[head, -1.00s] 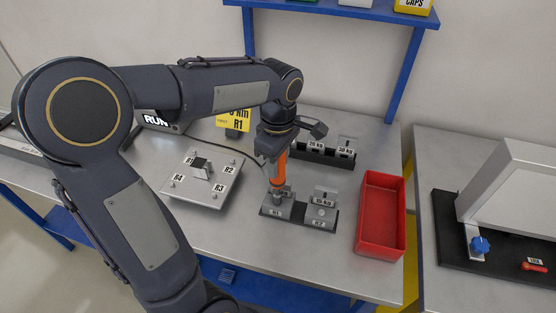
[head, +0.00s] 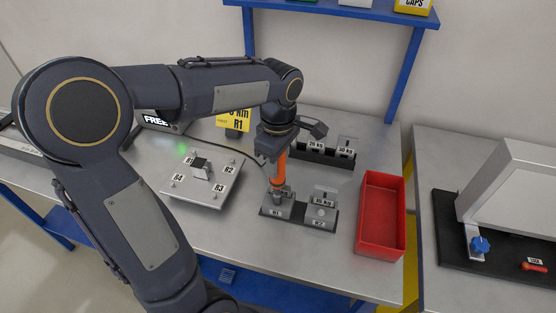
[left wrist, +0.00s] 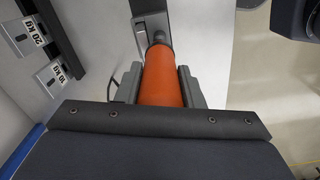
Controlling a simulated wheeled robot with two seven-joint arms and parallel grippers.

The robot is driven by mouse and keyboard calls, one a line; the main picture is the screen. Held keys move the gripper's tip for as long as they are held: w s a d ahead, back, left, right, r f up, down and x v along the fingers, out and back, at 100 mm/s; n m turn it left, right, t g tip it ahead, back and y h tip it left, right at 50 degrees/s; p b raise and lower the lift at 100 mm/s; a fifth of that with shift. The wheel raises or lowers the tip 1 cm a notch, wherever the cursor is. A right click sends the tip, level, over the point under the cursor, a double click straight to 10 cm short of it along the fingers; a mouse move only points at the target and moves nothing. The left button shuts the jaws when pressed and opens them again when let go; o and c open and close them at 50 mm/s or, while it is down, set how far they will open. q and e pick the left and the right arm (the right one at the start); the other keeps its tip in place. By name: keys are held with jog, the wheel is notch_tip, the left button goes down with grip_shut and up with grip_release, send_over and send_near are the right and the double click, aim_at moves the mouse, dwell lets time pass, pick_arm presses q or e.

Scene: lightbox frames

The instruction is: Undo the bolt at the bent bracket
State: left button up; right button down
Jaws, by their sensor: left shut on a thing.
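My left gripper (head: 277,148) is shut on an orange-handled driver (head: 278,172), which stands about upright. In the left wrist view the orange handle (left wrist: 163,82) sits between the two fingers. I cannot tell which bracket is bent. My right gripper is not in view.
The block beside the driver carries a 15 kg label (head: 322,201). A rack (head: 325,157) with weight-labelled pieces stands behind. An empty red tray (head: 381,220) is to the right.

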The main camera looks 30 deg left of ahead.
pick_arm(q)
jog(key=shift+s+f, duration=0.1)
dwell(0.3)
jog(key=shift+r+p, duration=2.2)
jog(key=shift+r, duration=0.45)
jog(key=b, duration=0.3)
jog(key=shift+w+r+b, duration=0.25)
jog(key=shift+r+b, duration=0.05)
jog(key=shift+r, duration=0.45)
jog(key=shift+s+r, duration=0.1)
jog(key=shift+r, duration=0.25)
